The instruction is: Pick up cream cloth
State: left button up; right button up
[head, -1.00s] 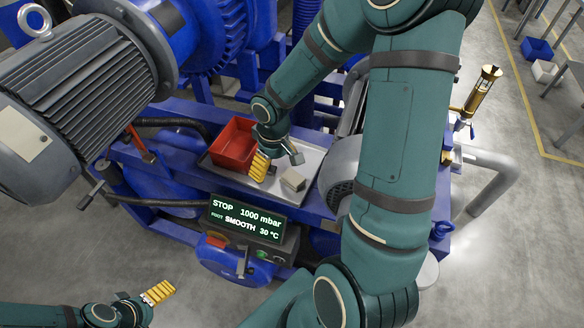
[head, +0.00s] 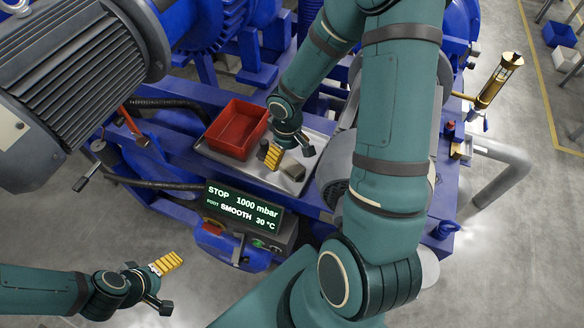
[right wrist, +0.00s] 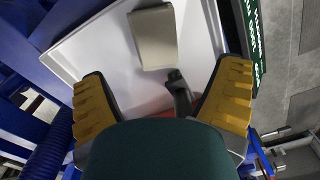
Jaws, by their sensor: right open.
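The cream cloth is a small folded greyish-cream block (head: 291,172) lying on a pale metal tray (head: 314,148). It also shows in the right wrist view, near the top centre (right wrist: 153,38). My right gripper (head: 290,154) is open just above the tray, close to the cloth. In the right wrist view its two yellow-padded fingers (right wrist: 162,98) are wide apart, with the cloth ahead of them and not between them. My left gripper (head: 168,285) is open and empty at the lower left, far from the tray.
A red bin (head: 237,129) stands on the tray left of the cloth. A small dark object (right wrist: 179,92) lies between the cloth and my fingers. A display panel (head: 243,211) is in front of the tray. A large grey motor (head: 65,70) fills the upper left.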

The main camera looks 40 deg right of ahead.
aim_at(289, 162)
jog(key=f, duration=0.5)
jog(key=shift+d+f+b, duration=0.2)
jog(key=shift+f+b, duration=0.1)
jog(key=shift+b, duration=0.05)
jog(key=c, duration=1.2)
